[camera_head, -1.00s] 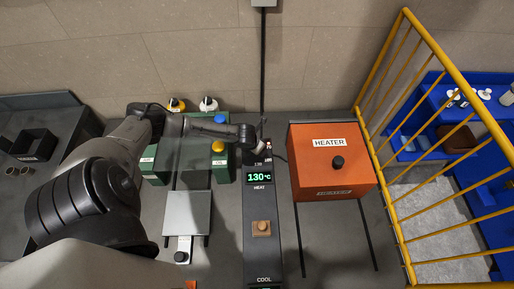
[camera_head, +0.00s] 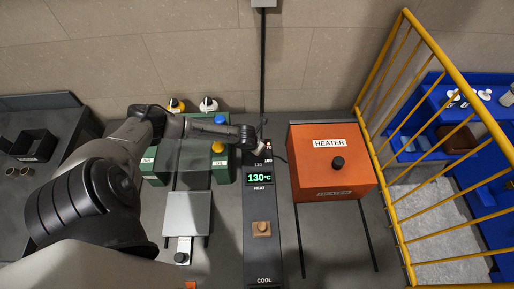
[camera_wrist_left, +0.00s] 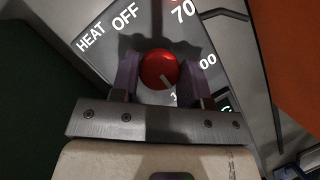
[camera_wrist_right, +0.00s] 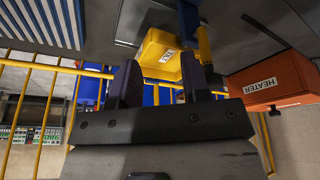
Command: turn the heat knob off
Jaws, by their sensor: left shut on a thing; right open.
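The red heat knob (camera_wrist_left: 159,69) sits on a dark panel marked HEAT, OFF, 70 and further numbers in the left wrist view. Its white pointer line points down and right, toward the partly hidden lowest number and away from OFF. My left gripper (camera_wrist_left: 160,82) has its fingers on both sides of the knob and is shut on it. In the head view my left gripper (camera_head: 261,148) reaches the panel's top end and hides the knob. The green display (camera_head: 260,178) reads 130°C. My right gripper (camera_wrist_right: 160,88) is open and empty in the right wrist view.
An orange heater box (camera_head: 310,180) stands right of the panel. A tan knob (camera_head: 262,228) is lower on the panel, above COOL. Green blocks with blue and yellow knobs (camera_head: 218,147) stand left. A yellow railing (camera_head: 390,190) bounds the right.

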